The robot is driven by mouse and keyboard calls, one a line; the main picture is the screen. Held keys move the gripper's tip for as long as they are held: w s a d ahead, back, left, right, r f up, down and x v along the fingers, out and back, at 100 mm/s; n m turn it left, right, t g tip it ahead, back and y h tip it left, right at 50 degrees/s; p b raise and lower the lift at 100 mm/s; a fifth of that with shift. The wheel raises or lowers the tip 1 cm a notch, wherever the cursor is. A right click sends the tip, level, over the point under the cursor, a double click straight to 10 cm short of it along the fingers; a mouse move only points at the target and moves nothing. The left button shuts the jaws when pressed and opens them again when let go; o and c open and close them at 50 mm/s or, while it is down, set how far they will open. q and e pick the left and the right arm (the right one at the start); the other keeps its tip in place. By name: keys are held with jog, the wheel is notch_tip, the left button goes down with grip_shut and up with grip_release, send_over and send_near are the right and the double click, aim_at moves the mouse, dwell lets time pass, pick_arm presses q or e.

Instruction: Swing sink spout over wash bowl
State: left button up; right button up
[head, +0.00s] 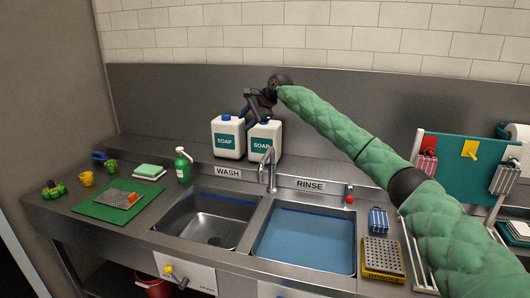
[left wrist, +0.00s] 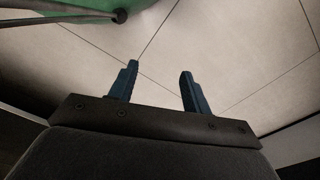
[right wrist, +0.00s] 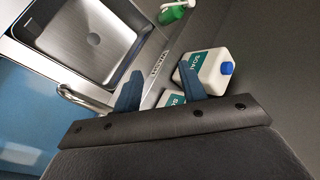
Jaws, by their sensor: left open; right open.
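The silver sink spout (head: 269,168) rises between the two basins, its curved neck near the divider; I cannot tell exactly which basin its tip is over. The wash bowl (head: 207,219) is the left, empty steel basin by the WASH label. The rinse basin (head: 306,240) on the right looks blue inside. My right gripper (head: 246,112) is open and empty, above the soap jugs and higher than the spout. In the right wrist view the spout (right wrist: 84,95) lies left of the fingers, beside the wash bowl (right wrist: 95,35). My left gripper (left wrist: 155,85) is open and empty above floor tiles.
Two white soap jugs (head: 228,137) stand behind the wash bowl, close under my right gripper. A green bottle (head: 183,165) stands left of them. A green mat (head: 118,200) with a scrubber lies at left. A rack with cloths (head: 465,160) stands at right.

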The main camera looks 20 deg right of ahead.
jog(key=s+d+f+n+g+h, duration=0.2)
jog(key=d+f+h, duration=0.1)
jog(key=d+f, duration=0.1)
jog(key=n+g+h, duration=0.1)
jog(key=n+g, duration=0.2)
jog(key=n, duration=0.1)
send_near(265, 158)
pick_arm(q)
notch_tip(265, 158, down, 7)
jog(key=a+t+p, duration=0.1)
jog(key=a+p, duration=0.1)
jog(key=p, duration=0.1)
jog(key=shift+s+f+t, duration=0.15)
jog(key=shift+s+t, duration=0.05)
jog(key=shift+t, duration=0.2)
pick_arm(e)
jog(key=shift+n+h, duration=0.3)
jog(key=shift+n, duration=0.2)
jog(key=shift+w+a+f, duration=0.2)
jog(key=shift+a+f, duration=0.1)
jog(key=shift+f, duration=1.15)
jog(key=shift+w+a+f, duration=0.2)
jog(key=shift+a+f, duration=0.1)
jog(key=shift+f, duration=1.15)
jog(key=shift+w+a+f, duration=0.2)
jog(key=shift+a+f, duration=0.1)
jog(key=shift+f, duration=1.1)
jog(key=shift+c, duration=0.2)
grip_shut()
